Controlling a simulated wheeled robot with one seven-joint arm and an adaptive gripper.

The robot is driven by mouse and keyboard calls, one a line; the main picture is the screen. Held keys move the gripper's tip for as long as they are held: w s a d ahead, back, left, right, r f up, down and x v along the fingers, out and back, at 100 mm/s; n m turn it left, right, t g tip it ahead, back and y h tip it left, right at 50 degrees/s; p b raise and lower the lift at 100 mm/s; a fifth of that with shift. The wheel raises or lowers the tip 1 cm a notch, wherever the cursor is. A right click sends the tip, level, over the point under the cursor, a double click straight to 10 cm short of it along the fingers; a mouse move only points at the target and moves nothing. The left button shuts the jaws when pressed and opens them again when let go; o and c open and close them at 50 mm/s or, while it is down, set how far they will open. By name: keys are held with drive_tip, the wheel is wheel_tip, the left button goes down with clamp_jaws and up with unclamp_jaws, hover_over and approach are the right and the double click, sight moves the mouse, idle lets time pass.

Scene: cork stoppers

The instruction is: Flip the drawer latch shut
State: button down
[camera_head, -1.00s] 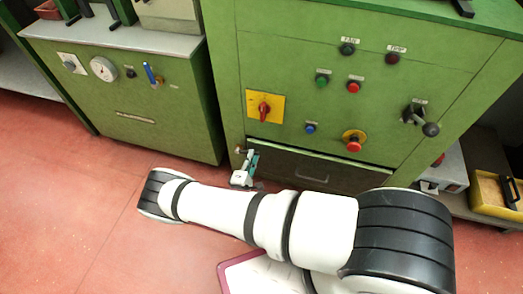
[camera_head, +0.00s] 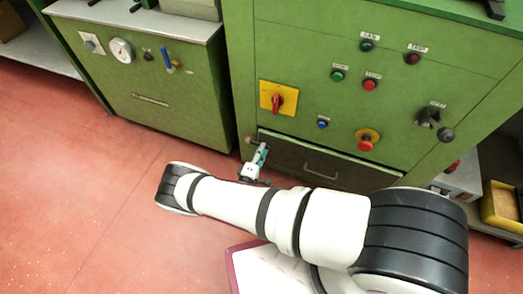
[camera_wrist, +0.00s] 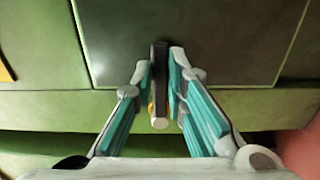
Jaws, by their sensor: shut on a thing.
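The drawer (camera_head: 350,172) is a dark front with a bar handle, low in the green cabinet, and it looks closed. The drawer latch (camera_wrist: 160,85) is a dark bar with a pale rounded end, seen in the wrist view across the drawer's edge and the green frame. My gripper (camera_head: 262,148) is at the drawer's upper left corner. In the wrist view its teal-padded fingers (camera_wrist: 161,75) stand on either side of the latch, shut on it. A brass-coloured bit shows beside the bar. In the head view the fingers mostly hide the latch.
Above the drawer are a red rotary switch on a yellow plate (camera_head: 279,98), a red button (camera_head: 366,145) and a black lever (camera_head: 432,120). A second green cabinet (camera_head: 170,100) stands at the left. The red floor (camera_head: 90,180) at left is clear.

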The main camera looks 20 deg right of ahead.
drive_tip(key=c, duration=1.6)
unclamp_jaws()
drive_tip(key=shift+f, duration=0.1)
drive_tip(key=v, duration=1.2)
